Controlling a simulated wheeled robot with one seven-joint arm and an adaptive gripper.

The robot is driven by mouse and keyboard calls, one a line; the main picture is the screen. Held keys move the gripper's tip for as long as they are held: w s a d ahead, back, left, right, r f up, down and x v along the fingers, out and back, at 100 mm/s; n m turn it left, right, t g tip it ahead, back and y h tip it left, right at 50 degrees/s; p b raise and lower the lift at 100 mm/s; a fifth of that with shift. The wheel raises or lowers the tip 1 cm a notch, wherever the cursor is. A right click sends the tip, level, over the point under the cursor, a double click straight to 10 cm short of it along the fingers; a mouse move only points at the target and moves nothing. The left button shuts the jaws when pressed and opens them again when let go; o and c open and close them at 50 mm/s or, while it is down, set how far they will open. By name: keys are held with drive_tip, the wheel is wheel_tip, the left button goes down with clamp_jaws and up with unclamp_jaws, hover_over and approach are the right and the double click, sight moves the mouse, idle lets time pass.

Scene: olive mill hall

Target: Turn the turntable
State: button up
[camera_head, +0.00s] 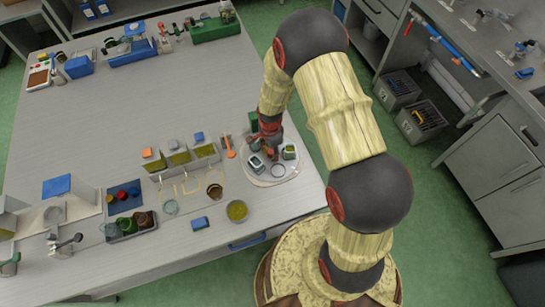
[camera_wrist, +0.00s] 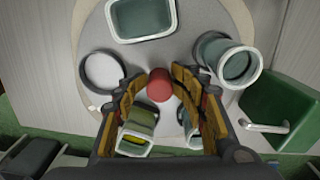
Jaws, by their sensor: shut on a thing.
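The turntable is a pale round disc (camera_head: 264,181) at the table's right corner in the head view, and its grey top (camera_wrist: 196,22) fills the upper middle of the wrist view. A short red knob (camera_wrist: 159,84) stands up from it. My gripper (camera_wrist: 160,88) is shut on the red knob, with one finger on either side; in the head view my gripper (camera_head: 267,143) is over the disc's far side. On the disc are grey-green square cups (camera_wrist: 142,18), a tilted round cup (camera_wrist: 232,64) and a dark ring (camera_wrist: 102,72). My fingers partly hide two more cups.
A green box (camera_wrist: 280,108) with a handle stands close beside the disc. Left of it are several square jars (camera_head: 179,158), an orange scoop (camera_head: 230,148) and a yellow-green bowl (camera_head: 237,211). The table's middle (camera_head: 120,115) is clear. A grey cabinet (camera_head: 490,165) stands right.

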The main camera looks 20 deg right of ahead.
sight(271, 151)
wheel_tip(271, 151, up, 8)
drive_tip(key=p, duration=0.5)
